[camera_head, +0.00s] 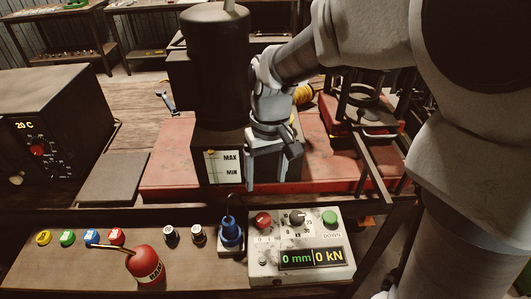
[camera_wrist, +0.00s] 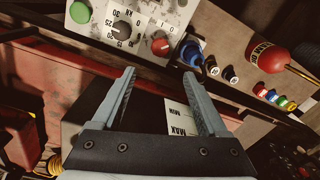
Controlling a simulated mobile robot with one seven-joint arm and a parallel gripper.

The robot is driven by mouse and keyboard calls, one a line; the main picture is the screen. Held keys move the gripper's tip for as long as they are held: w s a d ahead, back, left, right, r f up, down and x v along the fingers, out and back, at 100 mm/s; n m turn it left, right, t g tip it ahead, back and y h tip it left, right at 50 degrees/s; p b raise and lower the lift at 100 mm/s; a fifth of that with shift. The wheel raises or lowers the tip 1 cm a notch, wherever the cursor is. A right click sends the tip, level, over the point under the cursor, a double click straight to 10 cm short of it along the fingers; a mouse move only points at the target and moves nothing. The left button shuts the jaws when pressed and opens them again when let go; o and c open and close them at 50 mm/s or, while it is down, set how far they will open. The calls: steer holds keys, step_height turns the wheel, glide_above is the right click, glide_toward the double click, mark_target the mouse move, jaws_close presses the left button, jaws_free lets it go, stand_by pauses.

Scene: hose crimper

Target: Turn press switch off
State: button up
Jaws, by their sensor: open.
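The press control box (camera_head: 295,264) is a pale, worn panel on the front bench. Its red knob (camera_head: 263,220) is at the upper left, with small markings below it that look like 0 and I. The red knob also shows in the wrist view (camera_wrist: 160,43), ahead of my fingertips. I cannot tell which way the knob is set. My gripper (camera_head: 270,172) is open and empty, behind and above the box, in front of the dark press reservoir. In the wrist view my gripper (camera_wrist: 159,76) has both fingers apart, touching nothing visible.
A black dial (camera_head: 297,217), a green DOWN button (camera_head: 330,217) and a display (camera_head: 311,258) share the box. A blue plug (camera_head: 231,232) stands close left of it. A red oil can (camera_head: 146,266) and several coloured caps are farther left. The reservoir (camera_head: 217,130) stands behind.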

step_height(320, 180, up, 4)
steer(key=shift+d+r, duration=0.1)
stand_by(0.4)
steer(key=s+d+r+m+t, duration=0.1)
steer(key=s+d+r+t, duration=0.2)
steer(key=s, duration=0.3)
steer(key=s+d+r+m+t, duration=0.2)
steer(key=s+d+r, duration=0.1)
steer(key=s+d, duration=0.3)
steer(key=shift+s+d+t+h, duration=0.3)
steer(key=shift+s+t, duration=0.1)
steer(key=shift+s, duration=0.1)
